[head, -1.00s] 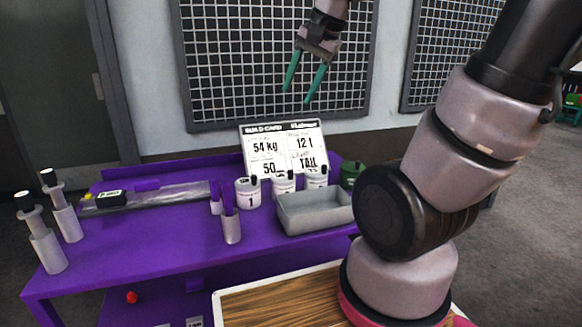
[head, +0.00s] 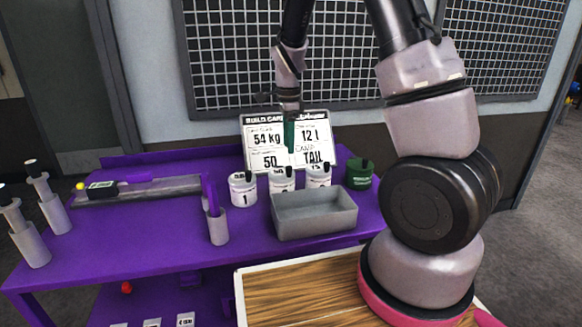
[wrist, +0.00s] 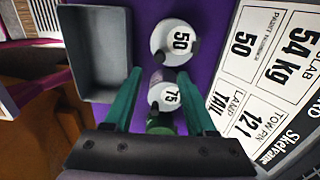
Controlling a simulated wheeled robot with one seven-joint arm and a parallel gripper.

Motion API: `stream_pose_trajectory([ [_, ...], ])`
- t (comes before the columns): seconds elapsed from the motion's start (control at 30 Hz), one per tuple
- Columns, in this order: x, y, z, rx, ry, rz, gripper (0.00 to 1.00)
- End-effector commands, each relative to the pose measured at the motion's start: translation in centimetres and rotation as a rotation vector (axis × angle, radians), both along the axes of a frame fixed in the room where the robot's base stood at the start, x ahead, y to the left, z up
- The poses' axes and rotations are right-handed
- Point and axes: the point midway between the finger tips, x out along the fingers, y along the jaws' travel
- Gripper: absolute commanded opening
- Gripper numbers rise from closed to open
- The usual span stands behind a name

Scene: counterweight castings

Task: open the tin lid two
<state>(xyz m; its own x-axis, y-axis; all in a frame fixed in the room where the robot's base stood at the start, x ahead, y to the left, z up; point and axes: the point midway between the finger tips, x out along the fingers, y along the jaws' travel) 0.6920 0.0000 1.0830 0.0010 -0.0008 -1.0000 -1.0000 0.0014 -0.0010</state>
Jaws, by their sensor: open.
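A row of white tins with dark tabs stands behind the grey tray: a left tin marked 1 (head: 243,190), a middle tin (head: 282,181) and a right tin (head: 318,176). The tray partly hides the middle tin's label, so I cannot read its number surely. In the wrist view one white lid reads 50 (wrist: 172,42) and another reads 75 (wrist: 166,97). My gripper (head: 290,148) points down above the row, in front of the card. Its green fingers are open and empty in the wrist view (wrist: 161,74), with the 75 lid seen between them.
The grey tray (head: 315,225) stands close in front of the tins. A dark green tin (head: 359,174) is at the row's right end. The build card (head: 290,125) stands behind. A pen cup (head: 218,228) is left of the tray on the purple bench (head: 140,240).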

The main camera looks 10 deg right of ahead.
Motion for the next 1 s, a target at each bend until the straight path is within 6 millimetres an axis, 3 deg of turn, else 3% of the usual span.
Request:
stream_pose_trajectory([
  [0.2, -0.1, -0.1, -4.4, -0.001, 0.005, 0.0, 0.56],
  [0.4, -0.1, -0.1, -7.5, 0.0, 0.004, -0.001, 0.56],
  [0.6, -0.1, 0.0, -8.8, 0.0, 0.001, 0.001, 0.56],
  [0.87, -0.1, 0.0, -8.9, 0.001, 0.0, 0.001, 0.56],
  [1.0, -0.1, 0.0, -8.9, 0.001, 0.0, 0.001, 0.06],
])
